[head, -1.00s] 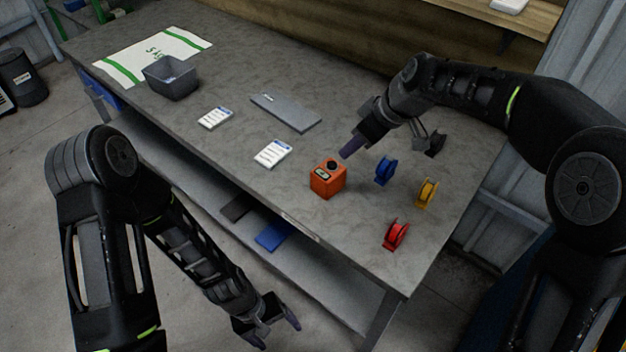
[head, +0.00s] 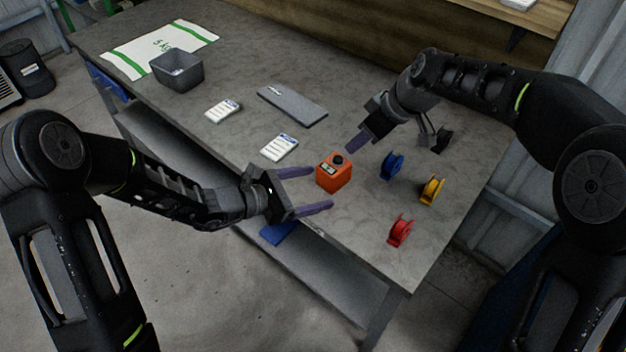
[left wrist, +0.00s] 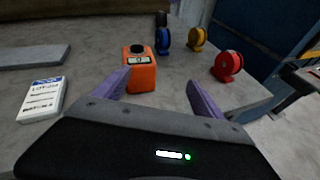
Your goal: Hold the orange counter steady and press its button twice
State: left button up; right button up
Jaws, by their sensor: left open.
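The orange counter (head: 334,174) stands upright near the front edge of the table, with a dark round button and a small display on top. It also shows in the left wrist view (left wrist: 141,76), ahead of the fingers. My left gripper (head: 321,189) is open, its purple fingers pointing at the counter from the left, with nothing visibly between them; its fingers also show in the left wrist view (left wrist: 158,84). My right gripper (head: 358,140) is just behind and right of the counter, apart from it, fingers pointing down-left. Whether its fingers are shut is unclear.
Blue (head: 392,165), yellow (head: 431,190) and red (head: 400,230) reels stand right of the counter. A label pad (head: 280,147), another pad (head: 223,110) and a grey plate (head: 292,106) lie to the left and behind. A grey bin (head: 177,72) stands at far left by a sack (head: 130,55).

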aim_at(334, 173)
pick_arm(q)
jog(key=w+n+t+y, duration=0.1)
jog(key=w+n, duration=0.1)
jog(key=shift+w+f+n+t+y, duration=0.1)
jog(key=shift+w+n+t+y, duration=0.1)
jog(key=shift+n+t+y, duration=0.15)
jog(key=shift+w+f+n+t+y, duration=0.3)
jog(key=shift+f+n+y, duration=0.2)
jog(key=shift+n+y, duration=0.35)
jog(key=shift+x, duration=3.95)
jog(key=shift+r, duration=0.1)
jog(key=c, duration=1.6)
pick_arm(e)
jog(key=shift+c, duration=0.4)
grip_shut()
